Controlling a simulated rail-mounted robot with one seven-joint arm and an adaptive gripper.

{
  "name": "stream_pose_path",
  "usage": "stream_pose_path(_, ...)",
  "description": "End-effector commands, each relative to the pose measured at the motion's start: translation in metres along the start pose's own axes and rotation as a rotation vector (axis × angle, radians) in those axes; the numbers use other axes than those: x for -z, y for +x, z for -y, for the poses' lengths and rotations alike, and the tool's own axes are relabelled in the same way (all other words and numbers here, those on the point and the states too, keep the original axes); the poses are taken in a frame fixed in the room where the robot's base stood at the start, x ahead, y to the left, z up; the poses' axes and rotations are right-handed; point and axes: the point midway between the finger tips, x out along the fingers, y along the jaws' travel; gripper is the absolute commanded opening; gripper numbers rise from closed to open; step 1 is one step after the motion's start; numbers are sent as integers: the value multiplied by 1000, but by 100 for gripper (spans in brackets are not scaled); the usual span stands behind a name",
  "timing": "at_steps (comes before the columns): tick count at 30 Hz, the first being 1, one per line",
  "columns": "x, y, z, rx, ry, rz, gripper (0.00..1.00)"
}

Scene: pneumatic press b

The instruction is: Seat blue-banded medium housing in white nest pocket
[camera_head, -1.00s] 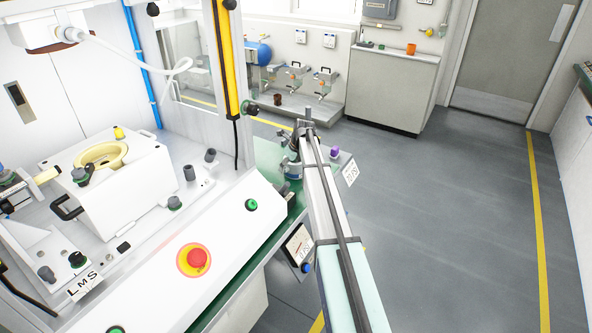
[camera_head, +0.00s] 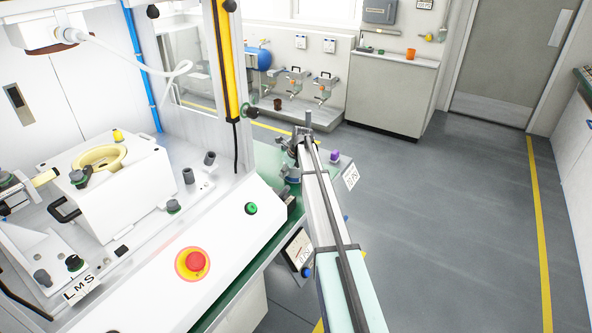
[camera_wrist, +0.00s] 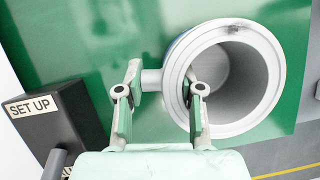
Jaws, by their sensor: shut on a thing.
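The grey housing (camera_wrist: 268,70) is a wide open ring with a side stub, seen from above in the wrist view. A trace of blue shows on its outer side; most of its outside is hidden. My gripper (camera_wrist: 162,92) straddles its left wall near the stub, one finger outside and one in the bore, shut on it. In the head view the gripper (camera_head: 294,148) is small and partly hidden by my arm, over the green bench edge. A white block (camera_head: 130,192) with a cream ring-shaped pocket (camera_head: 98,158) stands inside the press at left.
A yellow post (camera_head: 229,60) and white frame stand between the gripper and the white block. A red emergency stop (camera_head: 195,262) and green button (camera_head: 251,208) are on the sloped front panel. A SET UP box (camera_wrist: 55,118) is beside the gripper. Open floor lies right.

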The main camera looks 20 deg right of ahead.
Motion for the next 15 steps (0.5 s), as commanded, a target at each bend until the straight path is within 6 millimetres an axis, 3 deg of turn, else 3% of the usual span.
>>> stream_pose_path(15,-7,-16,0,0,0,1,0)
